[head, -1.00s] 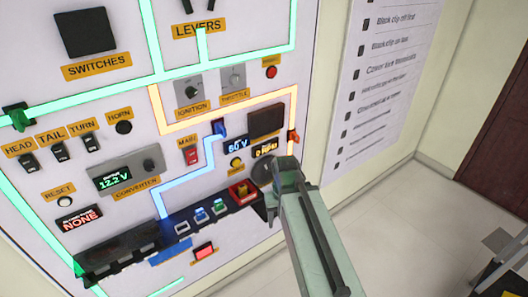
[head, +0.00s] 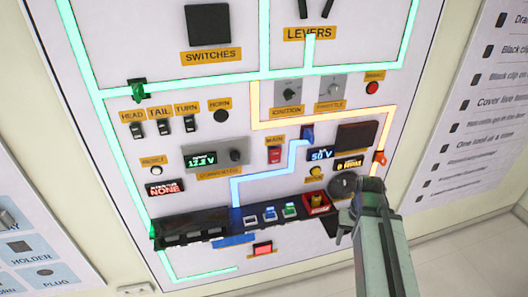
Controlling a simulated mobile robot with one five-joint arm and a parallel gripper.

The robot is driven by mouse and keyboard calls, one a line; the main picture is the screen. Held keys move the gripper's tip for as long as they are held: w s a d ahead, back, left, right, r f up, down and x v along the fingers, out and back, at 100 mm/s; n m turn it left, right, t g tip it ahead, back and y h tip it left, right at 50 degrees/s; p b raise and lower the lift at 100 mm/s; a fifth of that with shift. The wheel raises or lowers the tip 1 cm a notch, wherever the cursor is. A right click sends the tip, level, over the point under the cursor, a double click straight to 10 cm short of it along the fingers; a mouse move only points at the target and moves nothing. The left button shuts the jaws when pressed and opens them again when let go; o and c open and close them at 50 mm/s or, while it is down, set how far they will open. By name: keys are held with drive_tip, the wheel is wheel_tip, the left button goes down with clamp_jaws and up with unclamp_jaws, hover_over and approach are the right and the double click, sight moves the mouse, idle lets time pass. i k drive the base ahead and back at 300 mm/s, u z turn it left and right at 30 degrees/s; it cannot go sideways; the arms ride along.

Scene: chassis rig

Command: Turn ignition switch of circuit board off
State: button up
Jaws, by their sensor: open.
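The ignition switch (head: 289,91) is a dark knob on a small grey plate, upper middle of the white circuit board (head: 190,85). Its orange IGNITION label sits just below it. The knob's exact setting is too small to read. My gripper (head: 364,192) is at the end of my grey-green arm, in front of the board's lower right. It is below and right of the switch, apart from it, and nothing shows held. It is open, though its fingers are hard to make out.
A throttle knob (head: 331,88) sits just right of the ignition switch, with a red button (head: 372,88) beyond. A red MAIN switch (head: 275,154) is below. A dark shelf (head: 190,225) juts from the lower board. A checklist (head: 480,120) hangs at right.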

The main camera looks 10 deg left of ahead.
sight(288, 94)
drive_tip(key=u, duration=0.4)
drive_tip(key=k, duration=1.2)
drive_tip(key=u, duration=0.65)
drive_tip(key=i, duration=1.2)
drive_tip(key=u, duration=0.55)
